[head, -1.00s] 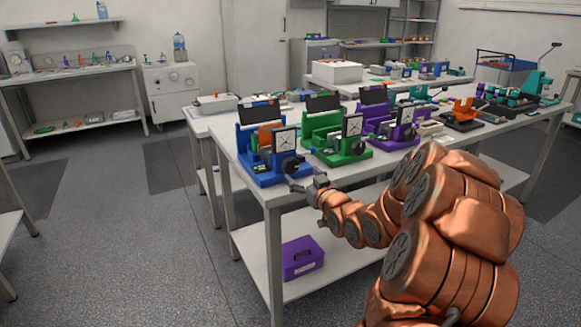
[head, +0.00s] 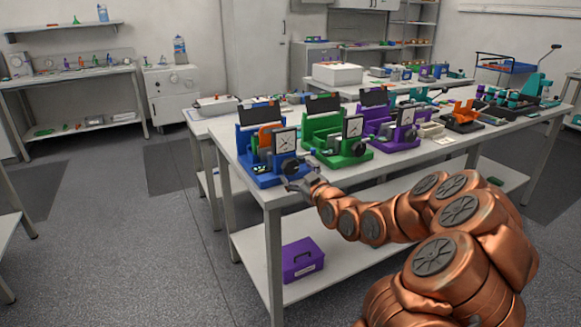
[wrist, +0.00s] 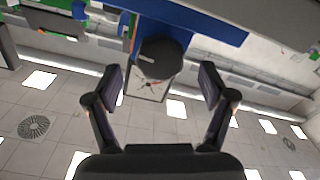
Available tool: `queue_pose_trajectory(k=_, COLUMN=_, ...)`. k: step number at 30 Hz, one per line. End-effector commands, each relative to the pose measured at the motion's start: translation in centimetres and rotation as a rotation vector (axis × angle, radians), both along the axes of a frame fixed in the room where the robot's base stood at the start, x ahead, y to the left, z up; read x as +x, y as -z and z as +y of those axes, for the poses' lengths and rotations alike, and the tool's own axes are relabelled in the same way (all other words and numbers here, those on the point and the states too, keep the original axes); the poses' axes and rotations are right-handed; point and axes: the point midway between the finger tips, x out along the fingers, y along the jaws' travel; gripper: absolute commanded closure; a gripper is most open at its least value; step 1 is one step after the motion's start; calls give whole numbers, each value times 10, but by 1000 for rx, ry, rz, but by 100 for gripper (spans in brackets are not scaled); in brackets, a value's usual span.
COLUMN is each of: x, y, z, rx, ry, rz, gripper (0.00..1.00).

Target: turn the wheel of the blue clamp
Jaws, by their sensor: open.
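The blue clamp (head: 262,178) stands at the near left corner of the long table, with an orange part inside and a square dial plate (head: 285,143) on its front. Its dark round wheel (head: 290,168) faces the table's front edge. In the wrist view the wheel (wrist: 160,58) is seen close up, ahead of and between my fingers, with part of the dial plate behind it. My gripper (head: 296,185) is open and empty, just in front of and slightly below the wheel in the head view. In the wrist view the two fingers (wrist: 160,84) are spread wide, apart from the wheel.
A green clamp (head: 338,150) and a purple clamp (head: 392,133) stand to the right on the same table (head: 425,160). A purple box (head: 302,259) sits on the lower shelf. The floor left of the table is clear.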

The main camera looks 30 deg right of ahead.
Motion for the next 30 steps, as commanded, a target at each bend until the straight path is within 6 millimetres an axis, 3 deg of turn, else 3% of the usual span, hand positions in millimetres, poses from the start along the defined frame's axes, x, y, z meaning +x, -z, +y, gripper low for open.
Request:
queue_pose_trajectory(k=12, x=38, y=0, z=-3, rx=2, ry=0, rz=0, gripper=18)
queue_pose_trajectory(k=26, x=45, y=1, z=-3, rx=2, ry=0, rz=1, gripper=18)
queue_pose_trajectory(k=30, x=45, y=1, z=-3, rx=2, ry=0, rz=1, gripper=31)
